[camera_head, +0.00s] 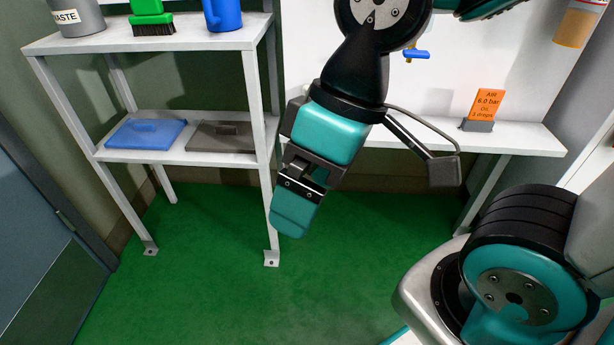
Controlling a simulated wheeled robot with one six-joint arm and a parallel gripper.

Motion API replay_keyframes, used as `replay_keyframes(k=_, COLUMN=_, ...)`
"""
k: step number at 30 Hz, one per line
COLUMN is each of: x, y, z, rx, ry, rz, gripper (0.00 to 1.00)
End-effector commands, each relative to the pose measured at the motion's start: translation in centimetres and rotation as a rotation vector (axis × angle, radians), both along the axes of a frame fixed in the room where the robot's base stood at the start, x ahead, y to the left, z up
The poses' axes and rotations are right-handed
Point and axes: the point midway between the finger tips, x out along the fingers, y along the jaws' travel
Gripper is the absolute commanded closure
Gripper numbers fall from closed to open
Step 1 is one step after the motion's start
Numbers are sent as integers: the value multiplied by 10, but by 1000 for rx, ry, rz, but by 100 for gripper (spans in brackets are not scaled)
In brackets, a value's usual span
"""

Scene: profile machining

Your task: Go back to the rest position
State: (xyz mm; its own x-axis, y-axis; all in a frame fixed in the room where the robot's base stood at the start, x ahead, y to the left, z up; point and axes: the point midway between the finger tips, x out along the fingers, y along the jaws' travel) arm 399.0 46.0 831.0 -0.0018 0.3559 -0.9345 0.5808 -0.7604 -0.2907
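My gripper (292,216) hangs from my teal and black arm near the middle of the head view. It points down and slightly left, above the green floor and just right of the shelf rack's front right leg in the picture. Its teal fingertip end shows from one side. The gap between the fingers is hidden, so I cannot tell if it is open or shut. I see no object sticking out of it.
The white shelf rack (190,40) at left holds a grey waste bin (78,18), green brush (150,15), blue jug (222,14), blue lid (146,134) and dark lid (222,137). A white bench (530,138) carries an orange air sign (488,104). The green floor (190,290) is clear.

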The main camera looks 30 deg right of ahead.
Motion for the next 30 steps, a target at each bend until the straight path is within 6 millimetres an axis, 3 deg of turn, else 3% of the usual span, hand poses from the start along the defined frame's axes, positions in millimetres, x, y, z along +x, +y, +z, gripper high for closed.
replay_keyframes(k=5, x=0, y=0, z=17, rx=1, ry=0, rz=-1, gripper=0)
replay_keyframes(k=8, x=1, y=0, z=41, rx=1, ry=0, rz=-1, gripper=0)
replay_keyframes(k=24, x=1, y=0, z=239, rx=0, ry=-1, rz=-3, gripper=0)
replay_keyframes(k=27, x=1, y=0, z=262, rx=0, ry=-1, rz=-3, gripper=0)
replay_keyframes(k=30, x=1, y=0, z=264, rx=0, ry=-1, rz=-3, gripper=0)
